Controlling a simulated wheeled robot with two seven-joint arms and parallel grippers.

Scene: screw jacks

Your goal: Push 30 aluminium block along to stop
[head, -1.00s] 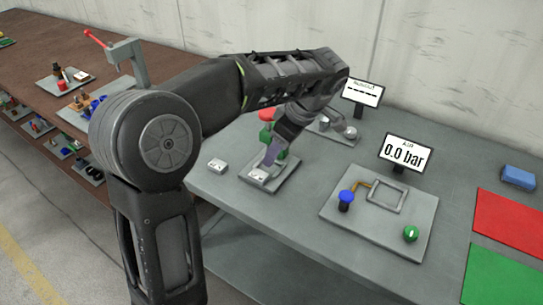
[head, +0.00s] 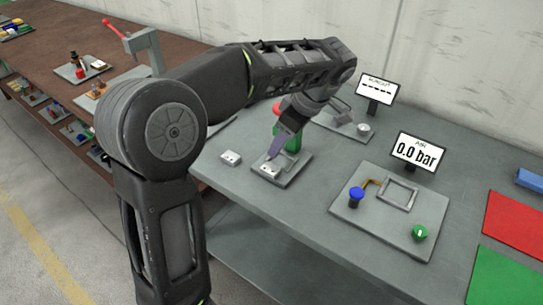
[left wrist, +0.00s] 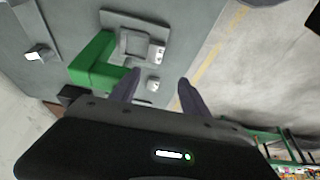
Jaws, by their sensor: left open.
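A small aluminium block (head: 268,168) with dark marks sits on a grey fixture plate (head: 288,180) on the bench. A similar light block (head: 230,158) lies on the bench to its left. In the left wrist view one block (left wrist: 159,53) is at the plate's edge, and the other (left wrist: 153,84) lies off the plate, between the fingers in the picture. My left gripper (head: 270,156) points down over the plate near the block; contact cannot be told. Its fingers (left wrist: 157,90) are apart with nothing held. A green part (head: 293,143) stands behind it, partly hidden. My right gripper is out of view.
A panel with a blue knob (head: 357,193) and green knob (head: 420,232) stands to the right, with a 0.0 bar display (head: 418,150) behind. Another fixture (head: 345,118) is at the back. Red (head: 515,225) and green mats lie far right.

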